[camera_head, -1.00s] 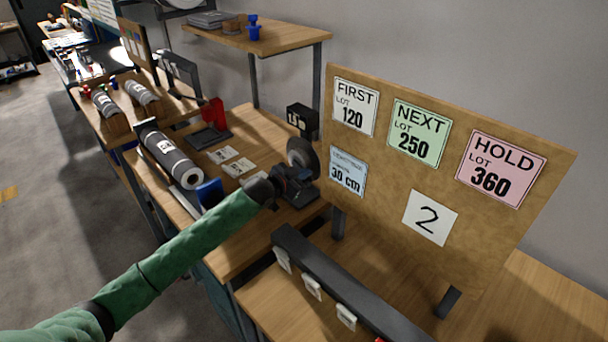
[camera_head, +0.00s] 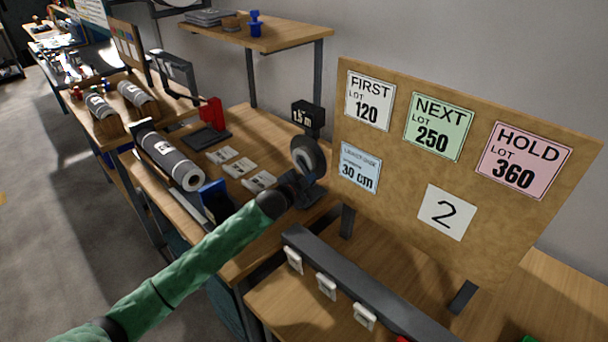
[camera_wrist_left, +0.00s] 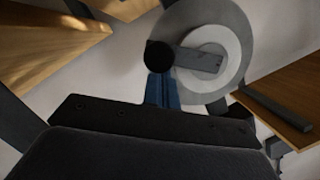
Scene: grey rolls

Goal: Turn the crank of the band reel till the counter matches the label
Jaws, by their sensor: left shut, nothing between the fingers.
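The band reel (camera_head: 309,156) is a grey disc on a dark stand at the back of the bench. It fills the upper middle of the left wrist view (camera_wrist_left: 232,50), with a dark crank arm (camera_wrist_left: 203,62) and a round black knob (camera_wrist_left: 159,54). The black counter box (camera_head: 307,115) above the reel seems to read 1.5 m. My left gripper (camera_head: 296,184) is at the reel's front. In the left wrist view its blue fingers (camera_wrist_left: 162,90) are shut and empty, just below the knob; I cannot tell whether they touch it. My right gripper is out of view.
A board (camera_head: 400,205) right of the reel carries FIRST 120, NEXT 250, HOLD 360, 30 cm and 2 signs. Several pale cards (camera_head: 240,167) and a grey roll (camera_head: 168,158) lie left of the reel. A dark rail (camera_head: 350,278) with white tags runs in front of the board.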

